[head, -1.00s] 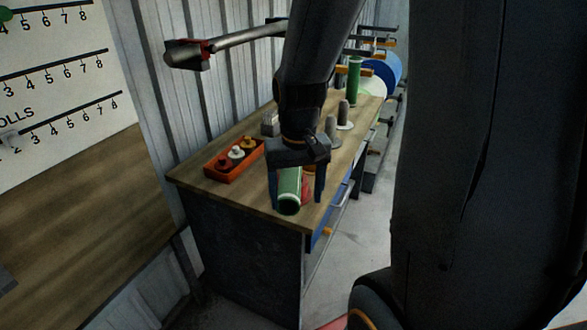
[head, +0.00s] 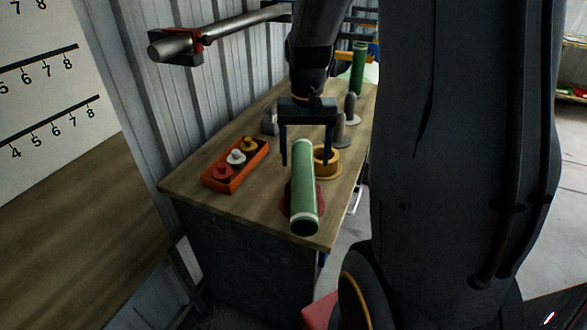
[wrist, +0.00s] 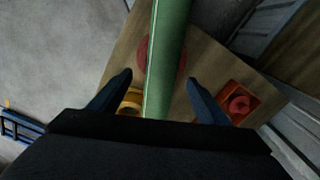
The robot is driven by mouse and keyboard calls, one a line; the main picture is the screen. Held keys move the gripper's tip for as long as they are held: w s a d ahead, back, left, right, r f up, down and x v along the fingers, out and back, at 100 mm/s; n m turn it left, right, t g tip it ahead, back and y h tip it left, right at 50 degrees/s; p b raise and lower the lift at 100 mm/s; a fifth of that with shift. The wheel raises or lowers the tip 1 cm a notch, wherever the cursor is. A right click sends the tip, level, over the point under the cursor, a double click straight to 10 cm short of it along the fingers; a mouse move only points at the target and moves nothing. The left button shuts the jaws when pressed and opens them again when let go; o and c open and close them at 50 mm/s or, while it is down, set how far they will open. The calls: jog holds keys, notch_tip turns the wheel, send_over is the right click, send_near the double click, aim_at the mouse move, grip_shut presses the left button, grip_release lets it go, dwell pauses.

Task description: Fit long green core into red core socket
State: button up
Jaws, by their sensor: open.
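A long green core (head: 304,180) with pale ends is tilted across the red core socket (head: 286,198) near the bench's front edge. Its near end reaches toward the head camera, and it hides most of the socket. I cannot tell whether core and socket touch. My gripper (head: 306,163) is open, with a finger on each side of the core's far part. In the wrist view the green core (wrist: 166,60) runs between the open fingers of my gripper (wrist: 160,78), and the red socket (wrist: 143,52) shows behind it.
A yellow ring-shaped socket (head: 329,166) stands just right of the core. An orange tray (head: 222,188) with red, white and yellow pieces is at left. Grey posts (head: 341,138) and another green core (head: 358,68), upright, stand farther back. The bench front corner is clear.

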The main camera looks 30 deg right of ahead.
aim_at(303, 171)
jog(key=shift+w, duration=0.4)
jog(key=shift+w+a+f, duration=0.15)
jog(key=shift+f, duration=0.2)
jog(key=shift+s+a+f+p, duration=0.1)
jog(key=shift+s+f+p, duration=0.15)
jog(key=shift+f, duration=0.95)
jog(key=shift+s+d+f+p, duration=0.15)
jog(key=shift+f+p, duration=0.25)
jog(key=shift+f, duration=0.75)
jog(key=shift+s+a+f+p, duration=0.2)
jog(key=shift+f+p, duration=0.1)
jog(key=shift+f, duration=0.9)
jog(key=c, duration=1.6)
jog(key=shift+r, duration=0.15)
